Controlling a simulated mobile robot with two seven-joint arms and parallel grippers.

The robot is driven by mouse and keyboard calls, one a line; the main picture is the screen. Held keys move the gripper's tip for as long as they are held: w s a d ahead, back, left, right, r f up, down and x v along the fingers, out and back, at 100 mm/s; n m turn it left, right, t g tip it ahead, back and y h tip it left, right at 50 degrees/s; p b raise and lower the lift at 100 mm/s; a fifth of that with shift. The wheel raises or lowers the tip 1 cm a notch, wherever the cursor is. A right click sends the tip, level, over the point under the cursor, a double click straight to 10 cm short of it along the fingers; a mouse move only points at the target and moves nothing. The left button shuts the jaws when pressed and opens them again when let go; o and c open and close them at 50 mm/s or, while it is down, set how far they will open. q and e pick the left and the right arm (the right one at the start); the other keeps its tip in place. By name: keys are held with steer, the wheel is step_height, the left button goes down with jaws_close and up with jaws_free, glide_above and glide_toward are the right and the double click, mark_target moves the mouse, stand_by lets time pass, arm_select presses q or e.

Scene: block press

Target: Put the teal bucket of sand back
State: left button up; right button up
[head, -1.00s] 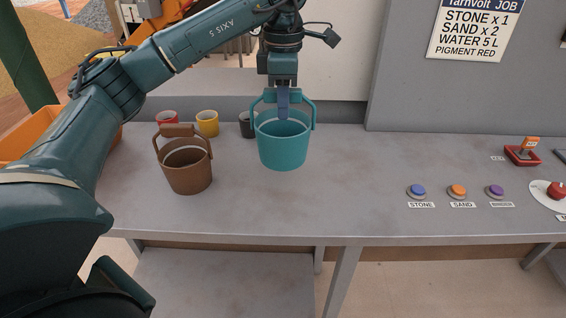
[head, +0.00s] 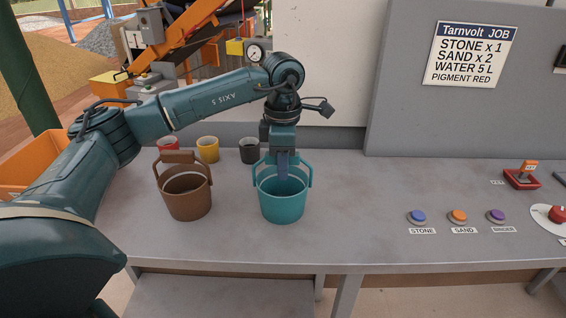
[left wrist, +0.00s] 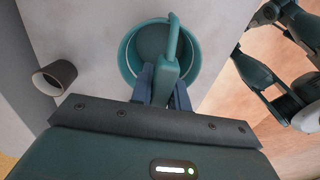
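The teal bucket (head: 282,206) stands upright over the middle of the bench, right of the brown bucket (head: 188,203). Its base is at or very near the bench top; I cannot tell if it touches. Its handle is raised. My left gripper (head: 283,164) comes down from above and is shut on the handle. In the left wrist view the fingers of my left gripper (left wrist: 163,92) sit on both sides of the handle grip, above the teal bucket (left wrist: 131,62). Its inside looks teal; I see no sand in it. My right gripper is not in view.
Red (head: 168,144), yellow (head: 208,149) and black (head: 249,151) cups stand along the back of the bench (head: 350,215). STONE (head: 417,217), SAND (head: 458,216) and purple (head: 495,215) buttons are at the right. Bench space right of the teal bucket is clear.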

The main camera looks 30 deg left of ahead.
arm_select(q)
steer(key=o, duration=0.4)
steer(key=shift+r, duration=0.15)
step_height(320, 180, up, 11)
steer(key=shift+r+p, duration=0.1)
steer(key=shift+p, duration=0.25)
steer(key=shift+r, duration=0.4)
